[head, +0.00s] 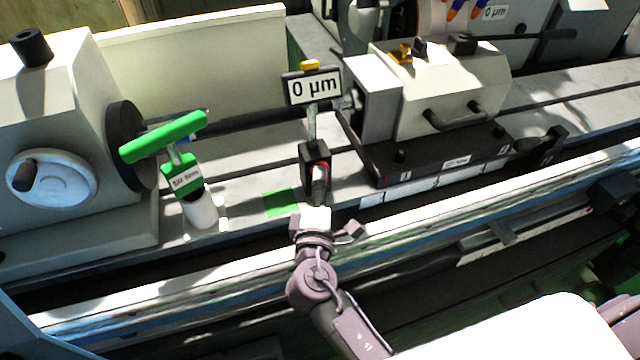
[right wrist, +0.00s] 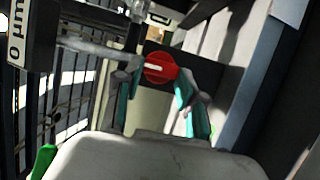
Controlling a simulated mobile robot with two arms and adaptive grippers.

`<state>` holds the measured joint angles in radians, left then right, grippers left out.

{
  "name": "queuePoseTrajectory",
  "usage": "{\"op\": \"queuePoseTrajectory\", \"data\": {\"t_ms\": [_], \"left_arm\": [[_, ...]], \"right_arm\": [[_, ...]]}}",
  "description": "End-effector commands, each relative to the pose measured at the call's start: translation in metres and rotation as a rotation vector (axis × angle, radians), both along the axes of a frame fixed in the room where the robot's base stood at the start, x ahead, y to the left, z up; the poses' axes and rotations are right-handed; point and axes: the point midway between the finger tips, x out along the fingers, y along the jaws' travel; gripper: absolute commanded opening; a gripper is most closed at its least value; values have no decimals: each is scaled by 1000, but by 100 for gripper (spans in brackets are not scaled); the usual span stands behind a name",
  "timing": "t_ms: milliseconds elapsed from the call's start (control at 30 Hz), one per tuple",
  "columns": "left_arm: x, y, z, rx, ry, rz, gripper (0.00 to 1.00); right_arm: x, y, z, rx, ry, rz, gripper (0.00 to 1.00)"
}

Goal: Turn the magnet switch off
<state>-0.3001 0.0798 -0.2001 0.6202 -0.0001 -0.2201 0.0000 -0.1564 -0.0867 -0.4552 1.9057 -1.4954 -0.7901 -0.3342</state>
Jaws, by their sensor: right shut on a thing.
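The magnet switch is a red round knob (right wrist: 160,69) with a white pointer bar that lies nearly level in the right wrist view. It sits on the front of a black magnetic base (head: 314,155), which carries a post and a display reading "0 µm" (head: 313,87). My right gripper (head: 319,190) reaches the knob from the front and mostly hides it in the head view. In the right wrist view its two fingers (right wrist: 155,82) are on either side of the knob, shut on it. My left gripper is not in view.
A green-handled tool (head: 165,137) stands on a white cylinder left of the base. A green patch (head: 281,203) marks the bed nearby. The grinder's left head (head: 55,130) and the cream right unit (head: 440,85) flank the base. A dark bar runs behind.

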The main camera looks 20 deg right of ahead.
Motion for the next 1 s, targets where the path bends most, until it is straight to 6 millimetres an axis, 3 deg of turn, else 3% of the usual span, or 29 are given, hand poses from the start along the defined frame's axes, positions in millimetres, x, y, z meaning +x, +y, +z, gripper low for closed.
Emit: {"op": "queuePoseTrajectory", "data": {"t_ms": [33,67,200,767,1000], "left_arm": [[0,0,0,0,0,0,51],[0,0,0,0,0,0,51],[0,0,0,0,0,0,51],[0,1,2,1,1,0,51],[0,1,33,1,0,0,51]], "right_arm": [[0,0,1,-2,-2,0,5],[0,0,1,-1,-3,0,43],[0,0,1,-1,-2,0,65],[0,0,1,9,0,0,65],[0,0,13,233,9,-1,65]]}}
